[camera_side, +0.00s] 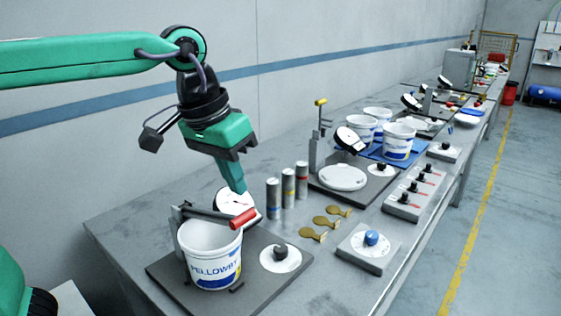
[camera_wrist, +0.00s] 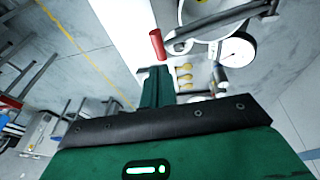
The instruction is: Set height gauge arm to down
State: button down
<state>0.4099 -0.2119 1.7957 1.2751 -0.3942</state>
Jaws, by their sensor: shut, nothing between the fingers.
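A gauge stand at the near end of the bench has a dark bar with a red grip (camera_side: 242,219); the red grip also shows in the wrist view (camera_wrist: 157,45). The bar lies roughly level across the top of a white bucket (camera_side: 213,262) with blue lettering. A white dial (camera_side: 235,203) stands behind the bar, partly hidden; it also shows in the wrist view (camera_wrist: 237,49). My green gripper (camera_side: 236,186) points down, shut and empty, above and behind the red grip. Its fingers (camera_wrist: 157,84) appear apart from the grip in the wrist view.
A black knob on a white disc (camera_side: 280,256) sits right of the bucket. A second station has an upright lever with a yellow tip (camera_side: 320,102) and a white plate (camera_side: 342,178). A blue-knob box (camera_side: 369,243) sits near the front edge.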

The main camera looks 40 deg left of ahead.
aim_at(244, 222)
jog(key=shift+d+f, duration=0.2)
jog(key=shift+f, duration=1.65)
jog(key=shift+d+f, duration=0.1)
jog(key=shift+d+f, duration=0.25)
jog(key=shift+f, duration=0.3)
jog(key=shift+d+f, duration=0.25)
jog(key=shift+f, duration=0.25)
jog(key=shift+r, duration=0.1)
jog(key=shift+r, duration=0.4)
jog(key=d+v, duration=0.1)
jog(key=v, duration=1.2)
jog(key=shift+w+d, duration=0.25)
jog(key=shift+d, duration=0.25)
jog(key=shift+m, duration=0.3)
